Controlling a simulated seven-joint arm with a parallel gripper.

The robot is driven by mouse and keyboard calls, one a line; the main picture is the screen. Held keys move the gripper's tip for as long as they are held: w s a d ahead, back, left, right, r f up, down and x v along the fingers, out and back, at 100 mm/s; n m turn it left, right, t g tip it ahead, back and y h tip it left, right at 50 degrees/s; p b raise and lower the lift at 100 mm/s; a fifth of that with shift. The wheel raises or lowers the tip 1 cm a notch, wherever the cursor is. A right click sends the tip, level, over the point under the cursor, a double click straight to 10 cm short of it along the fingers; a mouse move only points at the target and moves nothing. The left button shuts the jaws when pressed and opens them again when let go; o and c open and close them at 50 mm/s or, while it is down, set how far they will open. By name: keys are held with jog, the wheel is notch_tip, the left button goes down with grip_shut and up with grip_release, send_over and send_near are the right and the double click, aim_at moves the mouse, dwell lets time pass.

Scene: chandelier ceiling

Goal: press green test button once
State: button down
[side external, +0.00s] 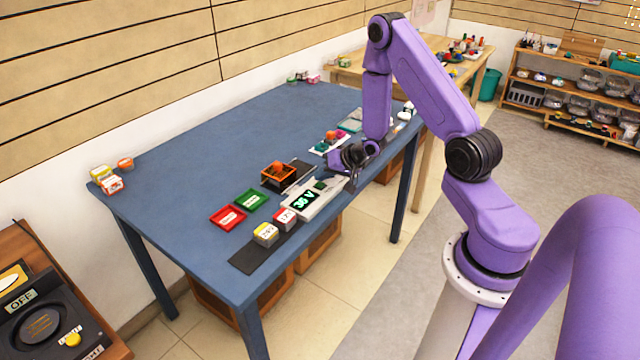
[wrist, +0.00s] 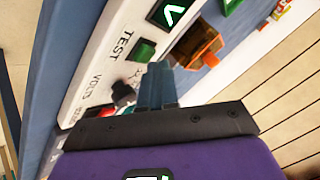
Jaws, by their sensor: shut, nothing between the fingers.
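A white tester (side external: 297,212) with a lit green display (side external: 306,199) lies near the table's front edge. The display seems to read "36 V". In the wrist view the green test button (wrist: 144,50) sits on the tester's white face (wrist: 98,62), beside the printed word TEST. My gripper (wrist: 161,72) is shut and empty. Its fingertips show just below and right of the button in that view; I cannot tell if they touch anything. In the side view my gripper (side external: 349,182) is low at the tester's right end and hides part of it.
On the blue table (side external: 190,170), a red tray (side external: 227,217) and a green tray (side external: 251,201) lie left of the tester. An orange holder (side external: 278,174) stands behind it.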

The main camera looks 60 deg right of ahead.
aim_at(323, 184)
jog(key=shift+f, duration=0.55)
dwell(0.5)
jog(key=shift+r, duration=0.95)
jog(key=shift+r, duration=2.55)
jog(key=shift+a, duration=0.1)
